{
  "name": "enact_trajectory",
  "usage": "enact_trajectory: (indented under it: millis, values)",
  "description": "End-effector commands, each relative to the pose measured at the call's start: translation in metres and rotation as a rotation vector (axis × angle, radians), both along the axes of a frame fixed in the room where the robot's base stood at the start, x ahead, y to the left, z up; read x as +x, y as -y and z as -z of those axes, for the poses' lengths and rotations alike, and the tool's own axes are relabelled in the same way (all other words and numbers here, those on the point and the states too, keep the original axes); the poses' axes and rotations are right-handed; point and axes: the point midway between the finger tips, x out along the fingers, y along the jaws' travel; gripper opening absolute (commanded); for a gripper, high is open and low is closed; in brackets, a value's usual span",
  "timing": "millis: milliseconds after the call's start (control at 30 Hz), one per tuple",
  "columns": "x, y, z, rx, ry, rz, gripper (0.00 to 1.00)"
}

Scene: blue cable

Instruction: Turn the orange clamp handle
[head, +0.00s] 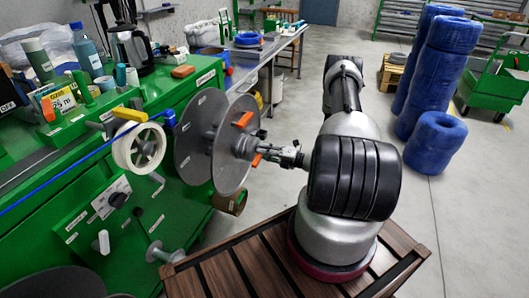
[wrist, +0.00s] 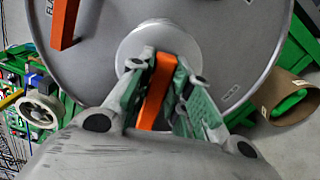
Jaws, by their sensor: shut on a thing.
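The orange clamp handle (wrist: 157,88) sits at the pale central hub (wrist: 153,40) of a grey reel disc. My gripper (wrist: 160,75) is shut on it, with one green-padded finger on each side. In the head view my gripper (head: 272,153) reaches left to the hub, and a bit of the orange handle (head: 257,160) shows beside the fingers. The grey reel (head: 196,140) stands upright on the side of the green machine. A second orange piece (head: 243,119) is on the disc above the gripper, and it also shows at upper left in the wrist view (wrist: 64,22).
A white spool (head: 138,150) with blue cable (head: 45,190) is left of the reel. The green machine (head: 85,140) fills the left, with bottles and a kettle (head: 133,50) on top. Blue coils (head: 437,75) stand at right.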

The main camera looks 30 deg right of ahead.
Motion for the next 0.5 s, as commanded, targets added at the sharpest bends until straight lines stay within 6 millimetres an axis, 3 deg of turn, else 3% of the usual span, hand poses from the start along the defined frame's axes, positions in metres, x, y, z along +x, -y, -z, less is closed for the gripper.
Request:
enact_trajectory:
  millis: [500]
  values:
    - [-0.0006,0.001,0.002,0.172,-0.137,0.002,0.0]
